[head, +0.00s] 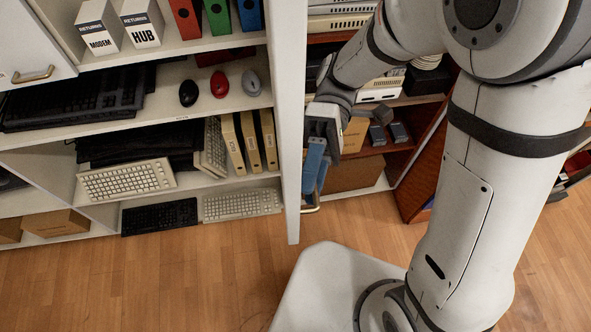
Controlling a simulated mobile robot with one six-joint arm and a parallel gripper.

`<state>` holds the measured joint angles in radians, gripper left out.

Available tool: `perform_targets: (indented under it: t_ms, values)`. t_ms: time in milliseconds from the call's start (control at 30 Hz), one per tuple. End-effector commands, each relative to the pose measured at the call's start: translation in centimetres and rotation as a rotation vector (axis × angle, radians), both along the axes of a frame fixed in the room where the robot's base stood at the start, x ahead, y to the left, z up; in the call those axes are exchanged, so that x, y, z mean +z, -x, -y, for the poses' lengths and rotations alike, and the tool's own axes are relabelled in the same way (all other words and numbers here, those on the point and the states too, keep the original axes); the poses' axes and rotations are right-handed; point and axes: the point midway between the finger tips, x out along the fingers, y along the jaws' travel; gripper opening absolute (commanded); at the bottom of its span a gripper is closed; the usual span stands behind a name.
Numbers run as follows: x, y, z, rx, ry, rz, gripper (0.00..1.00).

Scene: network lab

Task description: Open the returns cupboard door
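The returns cupboard is on the left in the head view, with boxes marked RETURNS MODEM (99,27) and RETURNS HUB (142,24) on its upper shelf. A white door panel (286,110) stands nearly edge-on at the right side of these shelves, swung out toward me, and the shelves are exposed. Its brass handle (312,207) shows low on the panel's right face. My gripper (316,180), with blue fingers, points down on the right of the panel, its tips close above or at the handle. The fingers overlap, so I cannot tell whether they grip it.
Shelves (230,181) hold keyboards, mice and binders. Another white front with a brass handle (33,75) is at upper left. A brown-framed shelf (424,165) with devices and boxes stands behind my arm. The wooden floor (150,275) at front left is clear.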

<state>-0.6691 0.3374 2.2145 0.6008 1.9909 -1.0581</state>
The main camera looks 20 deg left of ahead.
Motion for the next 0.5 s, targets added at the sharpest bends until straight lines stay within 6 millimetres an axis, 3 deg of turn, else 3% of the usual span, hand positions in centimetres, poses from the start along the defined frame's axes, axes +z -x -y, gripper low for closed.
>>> perform_targets:
  t_ms: [167, 500]
  values:
    - [0.2, -0.7, -0.1, -0.001, 0.000, 0.000, 0.30]
    - [1.0, -5.6, -0.8, 0.000, 0.001, -0.002, 0.30]
